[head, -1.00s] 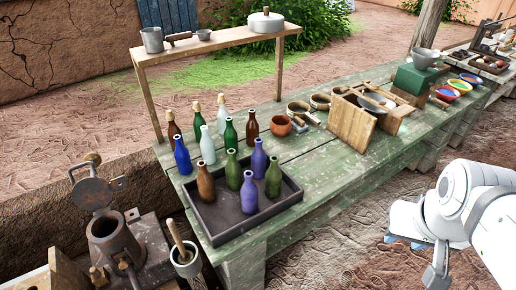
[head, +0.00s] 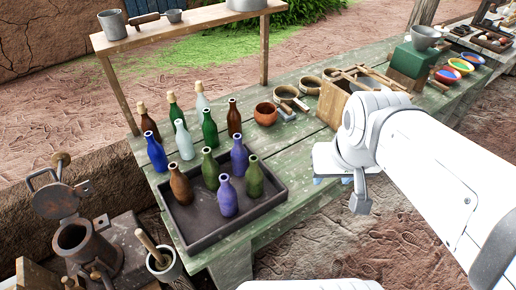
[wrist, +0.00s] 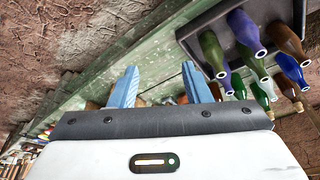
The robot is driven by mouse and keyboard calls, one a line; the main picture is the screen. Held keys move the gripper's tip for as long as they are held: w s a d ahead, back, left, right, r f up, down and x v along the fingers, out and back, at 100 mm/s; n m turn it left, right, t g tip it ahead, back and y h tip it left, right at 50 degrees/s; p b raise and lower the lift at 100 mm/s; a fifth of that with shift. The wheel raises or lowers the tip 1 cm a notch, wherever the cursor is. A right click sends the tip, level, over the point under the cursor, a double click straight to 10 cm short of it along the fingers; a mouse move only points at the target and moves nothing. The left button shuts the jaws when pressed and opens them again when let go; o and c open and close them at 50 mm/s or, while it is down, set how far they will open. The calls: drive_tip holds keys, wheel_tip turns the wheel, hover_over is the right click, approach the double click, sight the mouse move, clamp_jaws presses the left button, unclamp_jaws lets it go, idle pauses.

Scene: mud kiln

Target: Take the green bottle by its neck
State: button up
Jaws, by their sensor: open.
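Several green bottles show in the head view. An olive-green bottle (head: 254,179) stands upright at the right side of the dark tray (head: 197,243); another green bottle (head: 210,170) stands in the tray's back part. A dark green bottle (head: 210,130) stands behind the tray, and a corked green one (head: 175,112) farther back. My gripper (head: 332,181) is right of the tray, partly hidden by my arm. In the wrist view my gripper (wrist: 160,82) has its blue fingers apart with no bottle between them. The olive-green bottle (wrist: 212,53) is right of the fingers.
Purple bottles (head: 227,198) and a brown bottle (head: 180,187) share the tray. Blue, pale and brown bottles crowd behind it. A clay pot (head: 265,114) and sieves stand farther right. A wooden shelf (head: 190,25) rises behind. The table strip right of the tray is clear.

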drive_tip(key=shift+o, duration=0.6)
drive_tip(key=w+a+f+m+b, duration=0.1)
drive_tip(key=w+a+f+b, duration=0.2)
drive_tip(key=w, duration=0.3)
drive_tip(key=w+a+f+m+h+b, duration=0.1)
drive_tip(key=w+a+f+b, duration=0.2)
drive_tip(key=w+a, duration=0.3)
drive_tip(key=shift+f, duration=0.45)
drive_tip(key=m+b, duration=0.1)
drive_tip(key=b, duration=0.1)
hover_over(253, 159)
drive_tip(key=s, duration=0.2)
drive_tip(key=shift+t, duration=0.4)
drive_tip(key=f, duration=0.5)
drive_tip(key=shift+w, duration=0.25)
drive_tip(key=x, duration=0.7)
drive_tip(key=shift+s+a+f, duration=0.1)
drive_tip(key=shift+s+a, duration=0.05)
drive_tip(key=shift+s, duration=0.05)
clamp_jaws()
